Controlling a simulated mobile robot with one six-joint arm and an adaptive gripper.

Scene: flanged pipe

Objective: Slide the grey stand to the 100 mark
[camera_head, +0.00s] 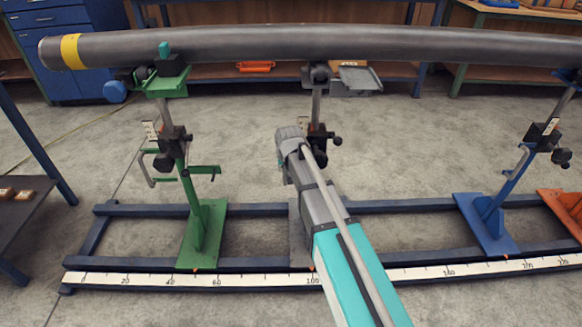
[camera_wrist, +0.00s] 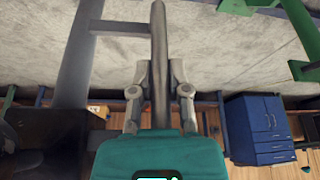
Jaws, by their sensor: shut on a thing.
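The grey stand (camera_head: 317,107) stands mid-frame in the head view under the long pipe (camera_head: 250,45). Its foot (camera_head: 298,245) is on the blue rails, partly hidden behind my arm. The white scale (camera_head: 130,279) runs along the front rail. A small orange tip at the foot shows close to the 100 label (camera_head: 313,281); my arm covers the scale just right of it. In the wrist view my gripper (camera_wrist: 159,75) is shut on a grey bar (camera_wrist: 158,35), which a crosspiece joins to the stand's thicker post (camera_wrist: 77,60). In the head view my wrist hides the fingers.
A green stand (camera_head: 200,225) is on the rails to the left. A blue stand (camera_head: 487,222) and an orange stand (camera_head: 565,208) are to the right. The rails between green and grey are clear. A dark table (camera_head: 25,200) stands at the left edge.

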